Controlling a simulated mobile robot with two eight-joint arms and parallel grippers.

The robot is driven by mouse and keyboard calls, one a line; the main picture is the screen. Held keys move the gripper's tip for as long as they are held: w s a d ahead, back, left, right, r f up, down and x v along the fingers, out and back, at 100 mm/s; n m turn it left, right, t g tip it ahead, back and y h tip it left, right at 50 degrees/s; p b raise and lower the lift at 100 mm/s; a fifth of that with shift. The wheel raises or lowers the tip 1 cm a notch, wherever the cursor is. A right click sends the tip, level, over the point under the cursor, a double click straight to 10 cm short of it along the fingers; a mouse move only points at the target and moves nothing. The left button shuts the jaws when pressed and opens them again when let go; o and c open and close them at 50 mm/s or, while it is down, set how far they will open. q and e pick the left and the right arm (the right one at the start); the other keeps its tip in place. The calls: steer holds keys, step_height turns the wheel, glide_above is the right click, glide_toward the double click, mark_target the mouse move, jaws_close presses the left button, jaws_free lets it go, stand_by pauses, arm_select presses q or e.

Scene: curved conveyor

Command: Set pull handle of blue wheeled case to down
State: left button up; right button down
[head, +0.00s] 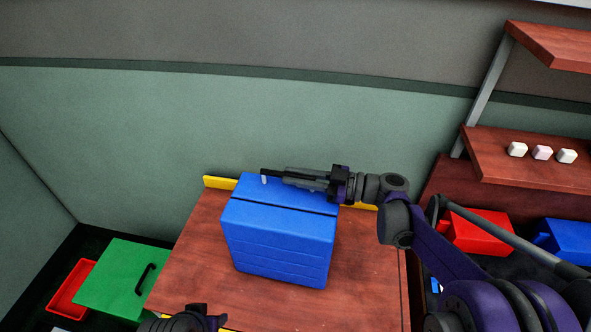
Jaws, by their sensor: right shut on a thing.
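The blue wheeled case (278,240) stands on the red-brown wooden table in the head view. My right gripper (292,178) reaches in from the right, low over the top of the case. It is shut on the pull handle (264,180), of which only a small pale part and perhaps a dark bar show. The gripper hides most of the handle, so its exact height is hard to tell. My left gripper (205,318) shows only in part at the bottom edge, apart from the case; its jaws cannot be made out.
The table (195,265) has free room left and right of the case. A yellow strip (219,183) runs along its back edge. Green (118,280) and red (68,290) boxes lie lower left. A shelf (525,165) with white blocks stands right, above red (478,232) and blue bins (563,240).

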steer(key=shift+f, duration=0.3)
steer(key=c, duration=0.8)
jaws_free()
steer(key=shift+d+r, duration=0.1)
steer(key=v, duration=1)
steer(key=shift+d, duration=0.35)
steer(key=shift+s, duration=0.1)
